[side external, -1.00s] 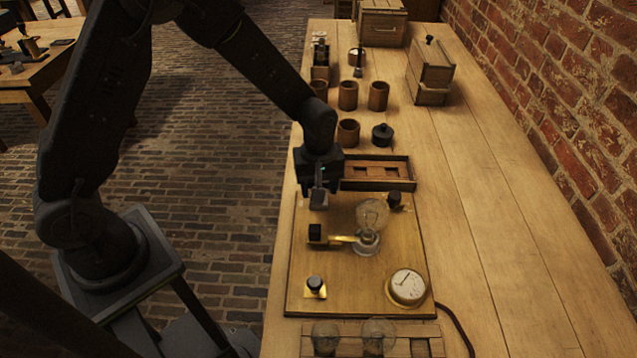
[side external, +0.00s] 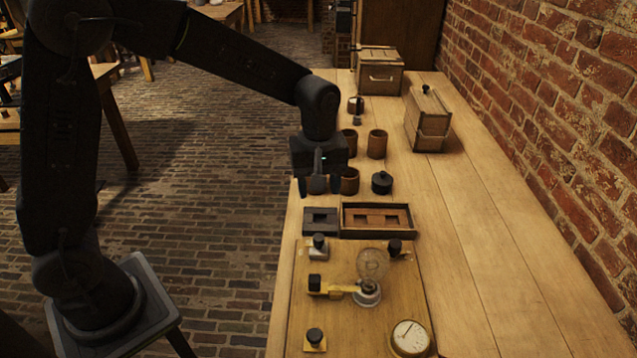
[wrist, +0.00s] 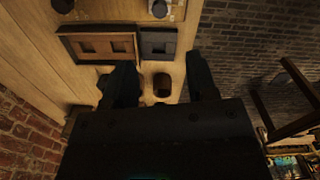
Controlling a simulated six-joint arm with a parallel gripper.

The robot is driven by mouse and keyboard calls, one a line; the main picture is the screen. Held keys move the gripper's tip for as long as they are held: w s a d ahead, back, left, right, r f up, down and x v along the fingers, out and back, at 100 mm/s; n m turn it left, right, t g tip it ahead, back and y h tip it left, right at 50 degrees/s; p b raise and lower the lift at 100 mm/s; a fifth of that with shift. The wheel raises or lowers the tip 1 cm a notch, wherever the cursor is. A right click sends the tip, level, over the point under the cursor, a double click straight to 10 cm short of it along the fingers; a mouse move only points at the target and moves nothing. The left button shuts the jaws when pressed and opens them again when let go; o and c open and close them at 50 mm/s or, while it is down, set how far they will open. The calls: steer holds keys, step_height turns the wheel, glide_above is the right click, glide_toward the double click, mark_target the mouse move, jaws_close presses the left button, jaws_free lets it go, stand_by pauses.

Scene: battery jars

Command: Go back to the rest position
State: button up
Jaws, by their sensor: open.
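My gripper (side external: 318,188) hangs above the left edge of the bench, over the brown jars and the dark end of the slotted tray. Its two fingers also show in the wrist view (wrist: 160,85), spread apart with nothing held between them. A brown jar (wrist: 162,84) shows below, in the gap between the fingers. In the side view, several brown jars (side external: 377,144) stand behind and beside the gripper, some partly hidden by it. A dark lidded pot (side external: 382,182) stands to its right.
The slotted wooden tray (side external: 411,232) and its dark block (side external: 320,228) lie in front of the jars. Nearer is the board with the bulb (side external: 372,264), black-knobbed terminals and a round gauge (side external: 410,337). Wooden boxes (side external: 428,118) stand at the back. The bench's right side is clear.

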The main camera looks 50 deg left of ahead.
steer(key=s+a+r+m+t, duration=0.2)
steer(key=s+r+m, duration=0.3)
steer(key=s, duration=0.5)
steer(key=s+a+r+m+t, duration=0.2)
steer(key=s+r+m, duration=0.3)
steer(key=s, duration=0.4)
steer(key=shift+s+a+r+m+t, duration=0.3)
steer(key=shift+s+m+t, duration=0.05)
steer(key=shift+m+t, duration=0.4)
